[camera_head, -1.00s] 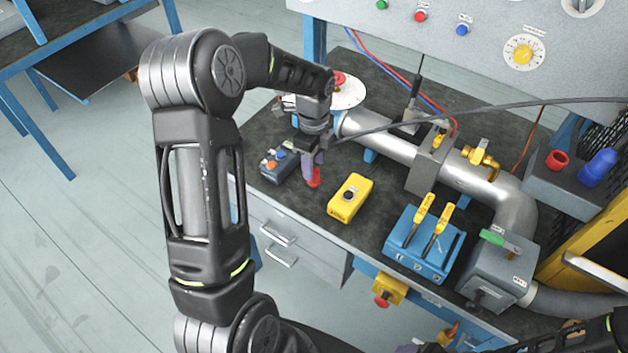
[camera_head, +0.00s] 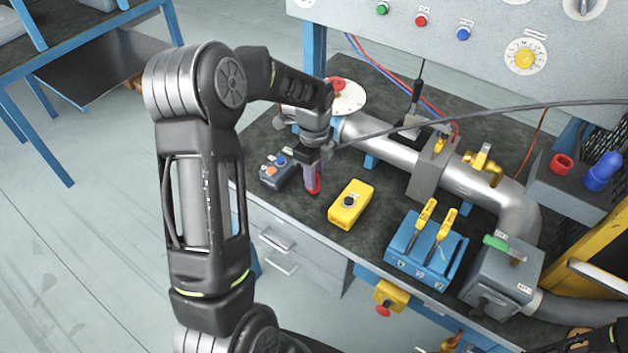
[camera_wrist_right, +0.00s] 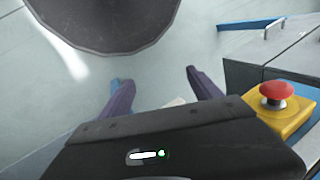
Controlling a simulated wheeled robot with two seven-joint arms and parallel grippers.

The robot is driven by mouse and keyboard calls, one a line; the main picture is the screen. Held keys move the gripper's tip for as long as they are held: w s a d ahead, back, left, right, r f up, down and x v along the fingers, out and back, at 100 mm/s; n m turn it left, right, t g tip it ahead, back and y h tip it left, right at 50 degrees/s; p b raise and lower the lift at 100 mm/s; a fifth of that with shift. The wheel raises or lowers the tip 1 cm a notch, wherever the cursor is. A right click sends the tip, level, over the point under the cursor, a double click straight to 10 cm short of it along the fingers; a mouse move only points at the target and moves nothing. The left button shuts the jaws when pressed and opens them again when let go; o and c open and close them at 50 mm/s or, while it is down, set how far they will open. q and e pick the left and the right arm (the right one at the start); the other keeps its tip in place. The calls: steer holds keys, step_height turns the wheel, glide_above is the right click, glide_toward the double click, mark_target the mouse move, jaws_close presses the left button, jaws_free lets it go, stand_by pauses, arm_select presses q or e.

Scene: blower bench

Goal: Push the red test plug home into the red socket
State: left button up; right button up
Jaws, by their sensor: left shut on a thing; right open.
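The red test plug (camera_head: 317,186) is at the bench's left front, between the fingers of my left gripper (camera_head: 313,181). The gripper points down and is shut on the plug, hiding much of it. I cannot tell whether the plug still touches the bench. The red socket (camera_head: 562,163) is a red ring on a grey block at the bench's far right, well apart from the plug. My right gripper (camera_wrist_right: 162,92) is open and empty in the right wrist view, over the floor in front of the bench.
A blue piece (camera_head: 601,172) stands beside the red socket. A yellow box (camera_head: 351,206), a metal pipe (camera_head: 385,148), a blue holder with yellow-handled tools (camera_head: 425,248) and a grey unit (camera_head: 500,275) lie between plug and socket. A black cable (camera_head: 480,109) crosses above the pipe.

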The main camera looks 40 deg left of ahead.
arm_select(q)
jaws_close()
steer(key=shift+r+p, duration=1.7)
steer(key=shift+r, duration=0.65)
